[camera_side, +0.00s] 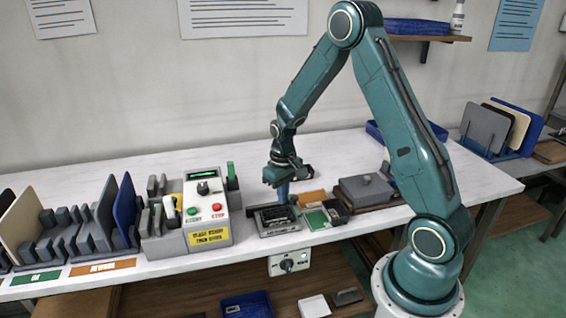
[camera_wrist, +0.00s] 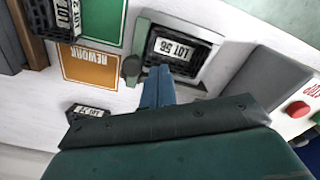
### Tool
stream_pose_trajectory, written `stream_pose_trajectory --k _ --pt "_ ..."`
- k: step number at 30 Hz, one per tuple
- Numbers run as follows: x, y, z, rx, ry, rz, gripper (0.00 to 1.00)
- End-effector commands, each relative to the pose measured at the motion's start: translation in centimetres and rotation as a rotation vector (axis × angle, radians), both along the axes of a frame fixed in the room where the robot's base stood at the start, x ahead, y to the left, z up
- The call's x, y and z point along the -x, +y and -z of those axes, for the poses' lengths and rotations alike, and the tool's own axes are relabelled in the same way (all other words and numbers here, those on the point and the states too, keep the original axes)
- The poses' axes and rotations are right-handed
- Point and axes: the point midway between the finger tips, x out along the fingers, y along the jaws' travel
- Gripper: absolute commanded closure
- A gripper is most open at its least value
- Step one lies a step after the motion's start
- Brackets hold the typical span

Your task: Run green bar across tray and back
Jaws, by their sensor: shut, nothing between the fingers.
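My gripper (camera_side: 283,200) is shut and empty, its blue fingers pointing down at the dark tray (camera_side: 262,230) on the bench. In the wrist view the shut fingers (camera_wrist: 158,72) overlap the near edge of the black tray marked LOT 56 (camera_wrist: 171,48). The green bar (camera_wrist: 139,38) lies along the tray's left side in that view, with a dark round knob (camera_wrist: 131,68) at its near end. The fingers are just right of the knob. I cannot tell whether they touch the bar or tray. The bar is not clear in the side view.
A control box (camera_side: 206,210) with red and green buttons stands left of the tray. A green card (camera_side: 315,219) and an orange REWORK card (camera_wrist: 90,68) lie nearby, with other small black trays. The bench behind is mostly clear.

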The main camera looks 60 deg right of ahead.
Motion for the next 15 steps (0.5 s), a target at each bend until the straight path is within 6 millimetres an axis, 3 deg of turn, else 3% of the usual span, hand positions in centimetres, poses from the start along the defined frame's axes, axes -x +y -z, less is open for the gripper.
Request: stream_pose_trajectory --k 15 --pt "0.0 0.0 -3.0 0.001 -0.002 0.0 1.0"
